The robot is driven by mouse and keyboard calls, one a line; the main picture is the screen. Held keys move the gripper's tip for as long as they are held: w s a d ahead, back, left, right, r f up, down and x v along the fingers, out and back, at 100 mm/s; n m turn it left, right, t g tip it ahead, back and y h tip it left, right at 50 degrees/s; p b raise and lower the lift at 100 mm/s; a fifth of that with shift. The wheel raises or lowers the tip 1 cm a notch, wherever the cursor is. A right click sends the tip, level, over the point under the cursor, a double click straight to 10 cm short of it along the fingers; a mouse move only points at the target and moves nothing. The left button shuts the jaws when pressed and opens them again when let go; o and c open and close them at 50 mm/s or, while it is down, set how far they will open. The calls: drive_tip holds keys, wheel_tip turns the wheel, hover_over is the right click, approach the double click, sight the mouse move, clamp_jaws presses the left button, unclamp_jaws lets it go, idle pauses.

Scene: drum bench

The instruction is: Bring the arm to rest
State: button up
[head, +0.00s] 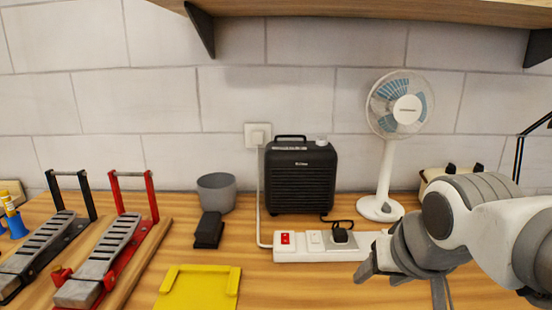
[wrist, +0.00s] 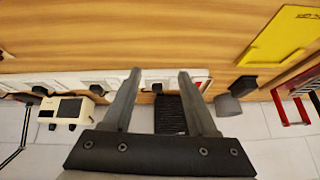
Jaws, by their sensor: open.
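My gripper (head: 376,274) is at the lower right of the head view, on my white and grey arm coming in from the right edge. It is over the bench, in front of the right end of the white power strip (head: 290,250). In the wrist view my gripper (wrist: 160,76) shows two parallel fingers spread apart with nothing between them. The wooden bench (wrist: 110,35) lies beyond the fingertips. I cannot tell the exact height of the fingers above it.
A black box with a handle (head: 300,180), a white fan (head: 388,205) and a grey cup (head: 216,193) stand at the back. A yellow tray (head: 198,290) lies in front. Red (head: 130,232) and black (head: 60,235) framed pedals are at left. A cream device (wrist: 70,108) sits partly behind my arm.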

drive_tip(key=s+a+f+n+g, duration=0.1)
drive_tip(key=s+a+f, duration=0.1)
drive_tip(key=s+f, duration=0.35)
wheel_tip(320, 180, up, 15)
drive_tip(key=s+p, duration=0.1)
drive_tip(key=p, duration=1.2)
drive_tip(key=shift+s+r, duration=0.15)
drive_tip(key=shift+s, duration=0.25)
drive_tip(key=shift+d, duration=0.1)
drive_tip(key=shift+c, duration=0.6)
